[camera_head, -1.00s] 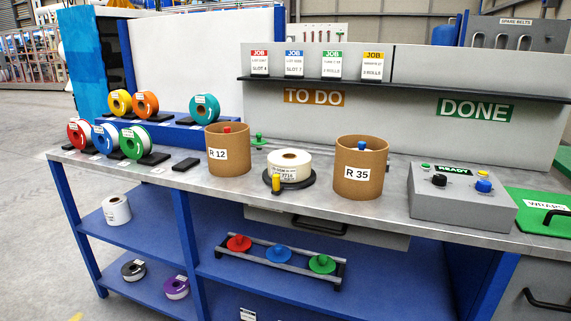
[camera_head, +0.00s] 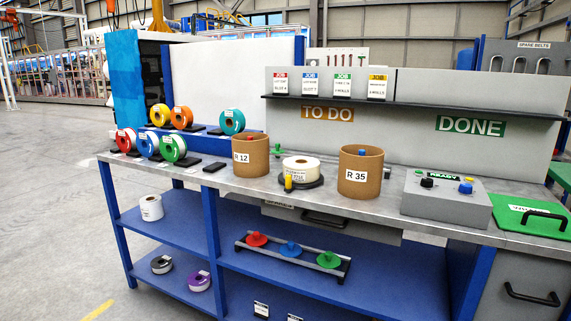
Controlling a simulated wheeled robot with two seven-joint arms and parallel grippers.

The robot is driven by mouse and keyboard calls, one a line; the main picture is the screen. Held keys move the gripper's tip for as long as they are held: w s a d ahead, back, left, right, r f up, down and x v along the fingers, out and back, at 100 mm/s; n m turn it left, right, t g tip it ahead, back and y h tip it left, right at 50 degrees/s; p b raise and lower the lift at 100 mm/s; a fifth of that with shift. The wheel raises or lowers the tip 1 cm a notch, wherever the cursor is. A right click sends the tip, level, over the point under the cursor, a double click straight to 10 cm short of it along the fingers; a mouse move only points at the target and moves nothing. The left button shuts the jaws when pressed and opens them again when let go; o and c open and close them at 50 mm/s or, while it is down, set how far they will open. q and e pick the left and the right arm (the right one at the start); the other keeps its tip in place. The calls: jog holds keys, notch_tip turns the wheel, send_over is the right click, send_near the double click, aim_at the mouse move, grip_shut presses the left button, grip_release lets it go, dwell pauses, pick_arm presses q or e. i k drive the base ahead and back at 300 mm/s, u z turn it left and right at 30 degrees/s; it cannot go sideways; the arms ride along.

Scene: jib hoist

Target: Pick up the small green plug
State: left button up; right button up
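A small green plug (camera_head: 278,150) stands on the bench top, behind and between the brown R 12 tube (camera_head: 251,165) and the white roll (camera_head: 301,166). Its base is partly hard to make out at this size. A larger green knobbed disc (camera_head: 329,260) sits at the right end of a rack on the lower shelf, beside a blue disc (camera_head: 291,250) and a red disc (camera_head: 257,239). Neither of my grippers is in view.
The brown R 35 tube (camera_head: 360,188) stands right of the roll, with a blue top showing inside. A grey control box (camera_head: 446,208) and a green panel with a black handle (camera_head: 520,213) are farther right. Several coloured spools stand at the left. The floor at left is clear.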

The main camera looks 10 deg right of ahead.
aim_at(277, 145)
jog(key=z, duration=0.7)
jog(key=k, duration=0.25)
jog(key=u, duration=1.2)
jog(key=i, duration=1.1)
jog(key=z, duration=0.45)
